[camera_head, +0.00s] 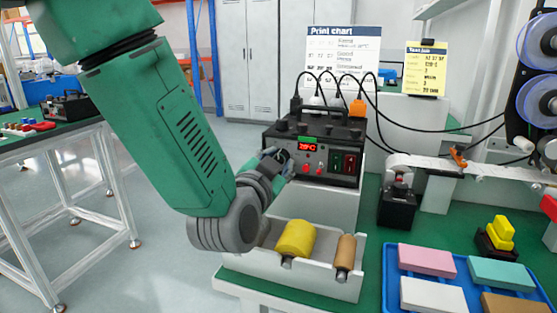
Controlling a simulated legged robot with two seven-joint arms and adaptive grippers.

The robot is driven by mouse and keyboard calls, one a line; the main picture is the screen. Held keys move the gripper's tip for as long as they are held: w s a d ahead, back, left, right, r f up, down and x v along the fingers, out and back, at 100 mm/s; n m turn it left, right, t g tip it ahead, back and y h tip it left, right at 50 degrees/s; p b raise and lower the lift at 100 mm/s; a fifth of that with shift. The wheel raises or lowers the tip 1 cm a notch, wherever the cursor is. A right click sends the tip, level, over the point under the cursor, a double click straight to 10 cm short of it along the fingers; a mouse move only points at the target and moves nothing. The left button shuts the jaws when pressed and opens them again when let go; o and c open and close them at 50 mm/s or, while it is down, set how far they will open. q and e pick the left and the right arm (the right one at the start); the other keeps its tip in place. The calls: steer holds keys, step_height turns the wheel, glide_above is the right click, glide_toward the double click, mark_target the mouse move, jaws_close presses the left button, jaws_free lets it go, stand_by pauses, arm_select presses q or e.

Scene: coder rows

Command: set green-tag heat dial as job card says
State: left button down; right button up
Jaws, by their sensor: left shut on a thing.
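The black heat control box (345,179) stands on a white stand in the middle of the view. It has a green tag (307,139) above a red-lit display (307,147), which seems to read about 70°C, though the digits are small. My left gripper (279,158) is at the left of the box's front face, beside the display, and is shut on the heat dial, which its fingers mostly hide. The yellow job card (426,68) is up at the back right; its small lines are hard to read. My right gripper is out of view.
A white print chart (343,50) stands behind the box, with black cables looping in front. A white holder with a yellow roll (296,239) and a brown roll (345,252) lies below my left arm. A blue tray (393,285) of coloured blocks is at the lower right.

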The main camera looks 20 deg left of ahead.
arm_select(q)
steer(key=shift+f, duration=0.1)
steer(key=c, duration=1.6)
jaws_free()
steer(key=shift+o, duration=0.2)
steer(key=shift+s, duration=0.15)
steer(key=s, duration=0.6)
steer(key=shift+s, duration=0.6)
